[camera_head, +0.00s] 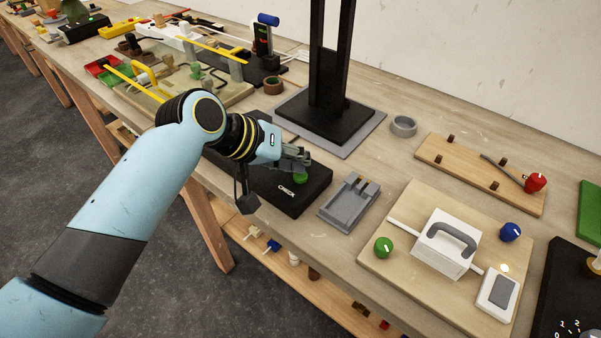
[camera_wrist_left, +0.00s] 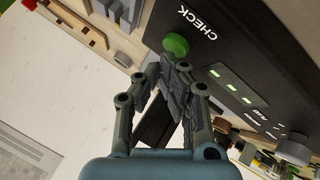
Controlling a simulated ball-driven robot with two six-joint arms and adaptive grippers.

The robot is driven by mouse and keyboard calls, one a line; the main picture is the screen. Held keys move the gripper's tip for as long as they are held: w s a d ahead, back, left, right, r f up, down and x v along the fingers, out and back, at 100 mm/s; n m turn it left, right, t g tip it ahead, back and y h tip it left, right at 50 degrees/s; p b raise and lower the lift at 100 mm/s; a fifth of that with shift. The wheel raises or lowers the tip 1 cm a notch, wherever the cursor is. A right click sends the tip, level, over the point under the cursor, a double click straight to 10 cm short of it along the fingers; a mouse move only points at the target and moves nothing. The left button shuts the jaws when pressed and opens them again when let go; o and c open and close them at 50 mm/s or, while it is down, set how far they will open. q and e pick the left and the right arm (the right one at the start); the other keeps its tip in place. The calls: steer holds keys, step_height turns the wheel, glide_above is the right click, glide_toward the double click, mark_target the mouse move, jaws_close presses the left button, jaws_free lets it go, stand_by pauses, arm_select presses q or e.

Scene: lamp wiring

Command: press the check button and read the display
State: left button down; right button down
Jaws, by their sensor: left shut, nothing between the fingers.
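The black check box (camera_head: 283,192) lies on the bench, with the word CHECK in white on its top. Its round green button (camera_head: 300,179) shows just below my left fingertips. My left gripper (camera_head: 297,158) is shut and empty, pointing down at the box. In the left wrist view the button (camera_wrist_left: 175,44) is just beyond the closed fingertips (camera_wrist_left: 176,72); I cannot tell whether they touch it. The display (camera_wrist_left: 238,87) shows several small green lit marks there, with white text too small to read. In the head view my arm hides much of the box. My right gripper is not in view.
A grey tray (camera_head: 349,203) lies right of the box. A wooden board (camera_head: 400,258) bears a white block with a handle (camera_head: 446,244) and green and blue knobs. A black post (camera_head: 328,60) rises behind. A grey ring (camera_head: 404,125) stands on clear bench.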

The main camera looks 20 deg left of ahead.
arm_select(q)
steer(key=shift+f, duration=0.4)
stand_by(0.6)
steer(key=shift+r+p, duration=0.8)
steer(key=shift+p, duration=0.1)
steer(key=shift+r, duration=0.1)
step_height(320, 180, up, 5)
steer(key=p, duration=0.5)
steer(key=shift+p, duration=0.3)
